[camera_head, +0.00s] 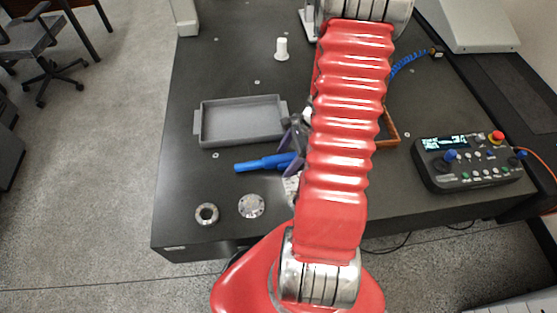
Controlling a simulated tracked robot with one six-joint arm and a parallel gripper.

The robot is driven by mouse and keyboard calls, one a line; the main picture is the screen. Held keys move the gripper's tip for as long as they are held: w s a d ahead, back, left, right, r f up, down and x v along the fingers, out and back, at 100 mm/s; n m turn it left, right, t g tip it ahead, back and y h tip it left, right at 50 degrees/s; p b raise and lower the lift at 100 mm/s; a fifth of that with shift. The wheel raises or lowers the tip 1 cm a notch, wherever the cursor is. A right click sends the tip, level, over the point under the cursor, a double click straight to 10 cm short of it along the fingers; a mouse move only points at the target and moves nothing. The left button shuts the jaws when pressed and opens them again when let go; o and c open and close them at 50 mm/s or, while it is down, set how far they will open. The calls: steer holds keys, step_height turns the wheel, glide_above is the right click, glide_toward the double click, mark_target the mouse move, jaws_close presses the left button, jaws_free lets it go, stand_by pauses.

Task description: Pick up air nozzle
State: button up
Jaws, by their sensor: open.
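A bright blue tool (262,163), which looks like the air nozzle, lies on the dark table just left of my red arm. Its slim end points left, and its right end is hidden by my gripper and arm. My gripper (292,143) shows as small grey and purplish parts beside the arm, close to the tool's right end. It is open. I cannot tell whether its fingers touch the tool or stand around it.
A grey tray (240,142) sits close to the gripper. A metal ring (206,214) and a metal disc (251,206) lie near the front edge. A white cylinder (282,49) stands behind. A control pendant (470,164) and a blue coiled hose (407,64) are at right.

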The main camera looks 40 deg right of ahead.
steer(key=shift+c, duration=0.2)
steer(key=c, duration=0.7)
steer(key=shift+c, duration=0.2)
step_height(320, 180, up, 10)
stand_by(0.7)
steer(key=shift+w, duration=0.1)
stand_by(0.5)
